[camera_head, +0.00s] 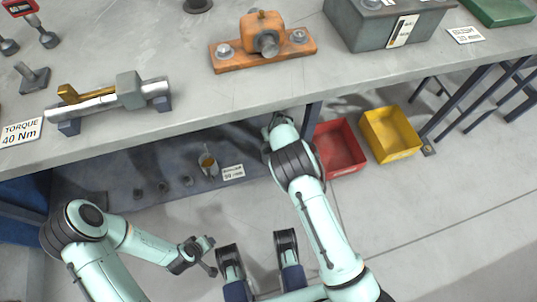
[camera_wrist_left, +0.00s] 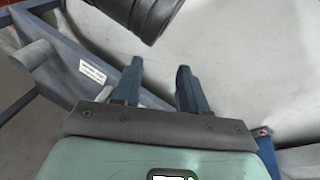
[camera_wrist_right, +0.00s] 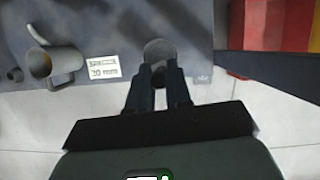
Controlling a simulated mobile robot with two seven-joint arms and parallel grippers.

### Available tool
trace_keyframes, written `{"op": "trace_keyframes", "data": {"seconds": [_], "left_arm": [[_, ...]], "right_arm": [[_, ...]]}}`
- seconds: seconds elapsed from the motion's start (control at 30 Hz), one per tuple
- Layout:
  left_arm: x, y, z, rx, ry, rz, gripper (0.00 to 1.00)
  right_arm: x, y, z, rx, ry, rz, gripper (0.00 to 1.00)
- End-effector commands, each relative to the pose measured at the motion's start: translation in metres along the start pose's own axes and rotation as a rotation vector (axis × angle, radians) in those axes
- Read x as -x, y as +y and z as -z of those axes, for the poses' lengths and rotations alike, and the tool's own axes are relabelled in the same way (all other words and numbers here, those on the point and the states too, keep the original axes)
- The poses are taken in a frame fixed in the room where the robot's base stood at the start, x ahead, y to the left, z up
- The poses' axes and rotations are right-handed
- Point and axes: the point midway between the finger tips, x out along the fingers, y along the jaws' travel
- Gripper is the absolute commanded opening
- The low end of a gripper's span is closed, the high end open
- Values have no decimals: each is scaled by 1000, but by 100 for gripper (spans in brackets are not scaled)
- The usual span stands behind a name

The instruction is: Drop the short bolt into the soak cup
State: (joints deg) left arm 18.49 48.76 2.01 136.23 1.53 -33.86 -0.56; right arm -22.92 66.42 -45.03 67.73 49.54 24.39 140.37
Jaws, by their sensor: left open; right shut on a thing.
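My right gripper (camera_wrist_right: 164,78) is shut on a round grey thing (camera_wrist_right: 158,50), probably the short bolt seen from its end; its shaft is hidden. In the head view my right arm reaches to the bench's front edge, and its fingers cannot be made out. A cup with a handle (camera_wrist_right: 42,66), likely the soak cup, stands on the lower shelf, to the left of the held thing with a label between them. The cup also shows in the head view (camera_head: 208,164). My left gripper (camera_wrist_left: 160,80) is open and empty, low in front of the bench (camera_head: 204,250).
The lower shelf (camera_head: 110,178) carries a white label (camera_head: 232,172) and several small dark stubs. A red bin (camera_head: 340,150) and a yellow bin (camera_head: 390,134) stand on the floor at right. The bench top (camera_head: 180,135) overhangs the shelf, with bolts and a clamped shaft on it.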

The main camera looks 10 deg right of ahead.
Motion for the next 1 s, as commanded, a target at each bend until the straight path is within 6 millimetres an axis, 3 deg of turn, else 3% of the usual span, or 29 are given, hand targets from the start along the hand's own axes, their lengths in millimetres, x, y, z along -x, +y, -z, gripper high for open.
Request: {"op": "trace_keyframes", "data": {"seconds": [0.1,0.33,0.7,0.73,0.8,1.0], "left_arm": [[-11,-5,9,4,26,5,43],[-22,-20,-12,18,-38,32,43],[-24,-23,-18,23,-56,39,43],[-24,-23,-18,23,-56,39,43],[-24,-23,-18,23,-56,39,43],[-24,-23,-18,23,-56,39,43]], "right_arm": [[-16,0,7,1,1,0,0],[-36,0,14,1,0,-1,0],[-40,0,16,2,-1,-1,0],[-40,0,16,2,-1,-1,29],[-40,0,16,2,-1,-1,49],[-40,0,17,2,0,-1,49]]}}
